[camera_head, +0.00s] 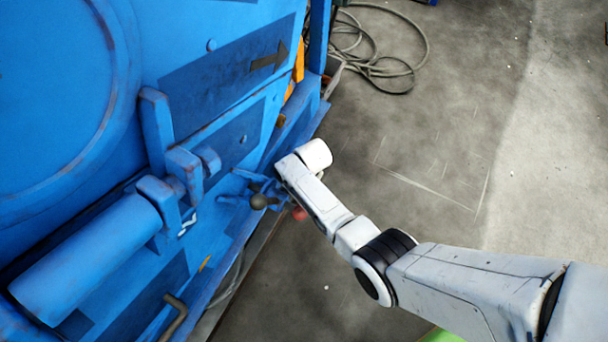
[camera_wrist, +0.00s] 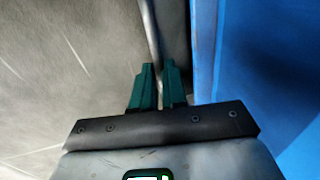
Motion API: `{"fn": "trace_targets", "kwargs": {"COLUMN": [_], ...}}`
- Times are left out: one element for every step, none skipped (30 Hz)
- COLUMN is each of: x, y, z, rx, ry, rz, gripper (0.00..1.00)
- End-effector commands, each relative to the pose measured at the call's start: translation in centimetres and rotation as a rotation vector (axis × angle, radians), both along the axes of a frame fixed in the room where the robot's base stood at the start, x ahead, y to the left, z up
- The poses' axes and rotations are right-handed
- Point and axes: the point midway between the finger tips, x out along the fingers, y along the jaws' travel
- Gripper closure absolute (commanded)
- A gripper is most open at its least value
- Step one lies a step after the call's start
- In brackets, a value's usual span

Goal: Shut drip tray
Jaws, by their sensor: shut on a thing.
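In the wrist view, the two dark green fingers of my gripper (camera_wrist: 160,68) stand close together with a narrow gap. They are shut on a thin grey upright edge (camera_wrist: 151,35) that runs up from between them, beside a grey panel (camera_wrist: 173,35). This may be part of the drip tray, but I cannot tell for sure. In the head view, my wrist is low against the side of the blue machine (camera_head: 90,200). My fingers and what they hold are hidden there. How far the tray is open cannot be made out.
A blue lever with a dark ball knob (camera_head: 258,202) and a red knob (camera_head: 299,214) are close to my wrist. A bent brown handle (camera_head: 174,317) is lower on the machine. A coiled hose (camera_head: 385,65) lies on the floor. The floor right of my arm is clear.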

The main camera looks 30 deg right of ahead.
Motion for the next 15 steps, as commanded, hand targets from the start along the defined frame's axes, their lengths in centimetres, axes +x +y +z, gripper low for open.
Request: {"fn": "trace_targets", "kwargs": {"x": [0.59, 0.60, 0.62, 0.62, 0.63, 0.64, 0.66, 0.66, 0.68, 0.68, 0.66, 0.64, 0.61, 0.58, 0.54], "y": [0.28, 0.30, 0.32, 0.33, 0.35, 0.37, 0.39, 0.40, 0.41, 0.41, 0.41, 0.40, 0.39, 0.38, 0.35], "z": [0.15, 0.16, 0.16, 0.16, 0.17, 0.17, 0.18, 0.18, 0.18, 0.18, 0.18, 0.16, 0.16, 0.15, 0.14], "rx": [0.005, 0.005, 0.006, 0.006, 0.007, 0.007, 0.007, 0.007, 0.008, 0.008, 0.008, 0.008, 0.007, 0.007, 0.006], "ry": [-0.017, -0.017, -0.018, -0.018, -0.017, -0.018, -0.018, -0.018, -0.019, -0.019, -0.019, -0.017, -0.017, -0.016, -0.015], "rz": [-0.001, -0.001, -0.001, -0.001, -0.001, -0.001, -0.001, -0.001, -0.001, -0.001, -0.001, 0.000, 0.000, 0.000, 0.000], "gripper": [1.00, 1.00, 1.00, 1.00, 1.00, 1.00, 1.00, 0.86, 0.83, 0.80, 0.77, 0.73, 0.70, 0.67, 0.63]}}
